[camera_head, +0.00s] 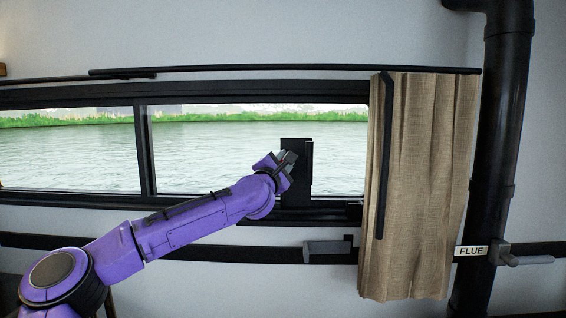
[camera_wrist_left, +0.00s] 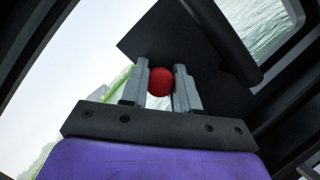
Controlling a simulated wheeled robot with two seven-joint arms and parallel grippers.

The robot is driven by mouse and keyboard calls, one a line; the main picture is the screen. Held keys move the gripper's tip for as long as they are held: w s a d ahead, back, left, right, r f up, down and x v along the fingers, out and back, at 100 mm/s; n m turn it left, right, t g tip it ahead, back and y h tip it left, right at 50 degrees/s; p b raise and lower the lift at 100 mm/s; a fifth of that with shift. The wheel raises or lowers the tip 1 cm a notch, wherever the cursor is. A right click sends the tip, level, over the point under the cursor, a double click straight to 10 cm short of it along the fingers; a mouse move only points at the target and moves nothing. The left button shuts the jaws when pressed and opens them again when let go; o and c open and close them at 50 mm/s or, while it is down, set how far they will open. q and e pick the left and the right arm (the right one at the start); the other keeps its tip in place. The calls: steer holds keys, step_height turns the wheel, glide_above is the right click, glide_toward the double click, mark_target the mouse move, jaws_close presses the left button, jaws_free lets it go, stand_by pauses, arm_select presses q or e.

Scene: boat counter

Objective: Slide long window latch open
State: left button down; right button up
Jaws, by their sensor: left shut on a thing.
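The long window has a dark frame and two panes, with a black upright plate (camera_head: 298,150) in front of the right pane; it also shows in the left wrist view (camera_wrist_left: 168,38). A round red knob (camera_wrist_left: 160,81) shows against this plate in the left wrist view. My left gripper (camera_head: 286,161) is at the plate's left side, and its two grey fingers are shut on the red knob, one on each side. The knob is hidden in the head view. My right gripper is in neither view.
A beige curtain (camera_head: 423,180) hangs right of the window, with a black rod (camera_head: 385,160) in front of it. A black flue pipe (camera_head: 503,130) stands farther right. A grey handle (camera_head: 328,248) and a black rail lie below the window.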

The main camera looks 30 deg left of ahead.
arm_select(q)
step_height(320, 180, up, 2)
steer(key=shift+r+p, duration=0.1)
steer(key=shift+p, duration=0.45)
steer(key=shift+f, duration=0.2)
steer(key=c, duration=0.9)
jaws_free()
steer(key=shift+w+d, duration=0.1)
steer(key=shift+o, duration=0.4)
steer(key=shift+w, duration=0.1)
steer(key=shift+w+f, duration=0.1)
steer(key=shift+s, duration=0.25)
steer(key=b+v, duration=0.5)
steer(key=v, duration=0.5)
